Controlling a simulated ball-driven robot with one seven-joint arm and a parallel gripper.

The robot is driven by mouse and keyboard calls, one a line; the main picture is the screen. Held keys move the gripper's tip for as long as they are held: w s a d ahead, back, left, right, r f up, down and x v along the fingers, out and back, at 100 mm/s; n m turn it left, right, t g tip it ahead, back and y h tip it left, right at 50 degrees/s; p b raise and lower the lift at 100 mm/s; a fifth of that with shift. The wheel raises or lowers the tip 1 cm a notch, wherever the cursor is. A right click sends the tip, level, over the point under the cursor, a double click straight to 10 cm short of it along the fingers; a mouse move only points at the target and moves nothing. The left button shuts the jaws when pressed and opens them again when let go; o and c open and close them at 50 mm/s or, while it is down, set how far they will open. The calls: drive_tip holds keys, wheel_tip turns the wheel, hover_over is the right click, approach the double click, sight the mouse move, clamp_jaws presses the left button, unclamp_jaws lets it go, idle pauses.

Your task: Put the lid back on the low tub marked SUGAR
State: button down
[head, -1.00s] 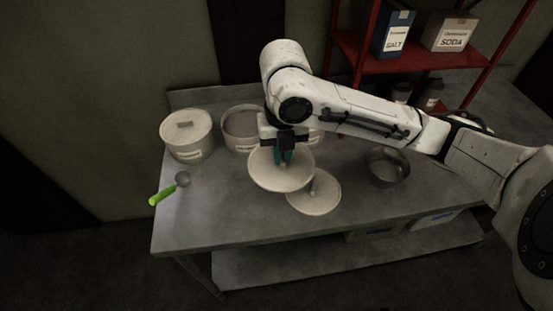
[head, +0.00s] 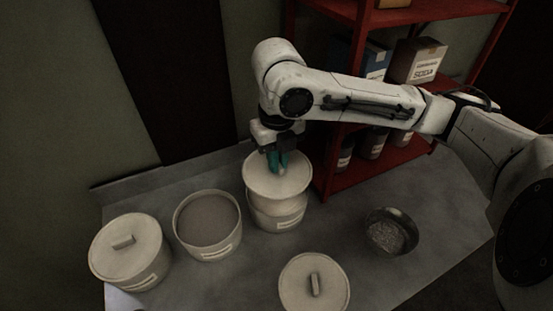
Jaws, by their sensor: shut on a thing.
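My gripper (head: 277,163) is shut on the handle of a round cream lid (head: 292,183). The lid is over the rightmost of three low cream tubs (head: 279,216) and hides most of its opening. The lid looks a little above the tub's rim; I cannot tell whether they touch. The middle tub (head: 211,243) is open and shows a grey-brown filling. The left tub (head: 146,279) has its lid (head: 108,258) on. The tubs have front labels, too small to read, so I cannot tell which says SUGAR.
A second loose lid (head: 330,275) lies handle up on the grey bench (head: 395,275) at the front. A metal bowl (head: 391,232) with grey contents stands to the right. A red shelf (head: 375,172) with boxes and jars stands behind. Bare bench lies between bowl and loose lid.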

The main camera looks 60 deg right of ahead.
drive_tip(key=shift+f+b, duration=2.4)
drive_tip(key=shift+f, duration=0.6)
drive_tip(key=shift+f+b, duration=0.15)
drive_tip(key=shift+b, duration=0.15)
drive_tip(key=c, duration=1.1)
unclamp_jaws()
drive_tip(key=shift+o, duration=0.3)
drive_tip(key=o, duration=0.4)
